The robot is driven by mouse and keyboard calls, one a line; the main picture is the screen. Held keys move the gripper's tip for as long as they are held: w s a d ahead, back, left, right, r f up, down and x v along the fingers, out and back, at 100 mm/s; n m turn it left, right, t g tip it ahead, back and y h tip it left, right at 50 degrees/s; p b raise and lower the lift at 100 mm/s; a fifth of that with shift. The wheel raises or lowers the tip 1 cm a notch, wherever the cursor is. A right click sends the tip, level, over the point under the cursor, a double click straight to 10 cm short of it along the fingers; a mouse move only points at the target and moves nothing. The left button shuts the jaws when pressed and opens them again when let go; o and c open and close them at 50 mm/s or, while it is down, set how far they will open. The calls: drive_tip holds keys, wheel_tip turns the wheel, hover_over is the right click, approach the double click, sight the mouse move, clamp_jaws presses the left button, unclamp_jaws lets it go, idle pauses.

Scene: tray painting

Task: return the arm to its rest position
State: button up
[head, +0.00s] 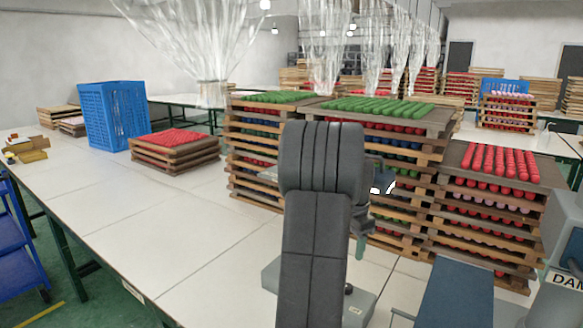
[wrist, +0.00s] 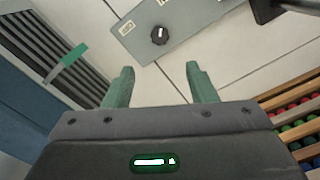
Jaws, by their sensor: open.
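My arm (head: 318,220) rises in the middle of the head view, bent at a thick dark joint in front of the tray stacks. In the wrist view my gripper (wrist: 160,84) shows two green fingers spread apart with nothing between them. Below the fingers are the white tabletop (wrist: 160,85) and a grey plate (wrist: 185,25) with a dark round knob (wrist: 160,35). The same grey plate (head: 272,275) lies behind my arm in the head view.
Stacked wooden trays with green pieces (head: 375,107) and red pieces (head: 500,162) stand close behind and right of my arm. A lower red stack (head: 175,140) and a blue crate (head: 112,115) stand farther left. The white table (head: 150,215) is clear at left front. Clear plastic sheeting (head: 195,40) hangs above.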

wheel_tip(320, 180, down, 13)
drive_tip(key=shift+f, duration=0.1)
drive_tip(key=shift+f+n+p, duration=0.15)
drive_tip(key=shift+n+p, duration=0.15)
drive_tip(key=shift+p, duration=0.05)
drive_tip(key=n+p, duration=0.1)
drive_tip(key=n, duration=0.3)
drive_tip(key=shift+n, duration=0.3)
drive_tip(key=n+p, duration=0.1)
drive_tip(key=n, duration=0.3)
drive_tip(key=n+p, duration=0.1)
drive_tip(key=n, duration=0.3)
drive_tip(key=shift+n+p, duration=0.3)
drive_tip(key=shift+p, duration=0.1)
drive_tip(key=n+p, duration=0.2)
drive_tip(key=n, duration=0.2)
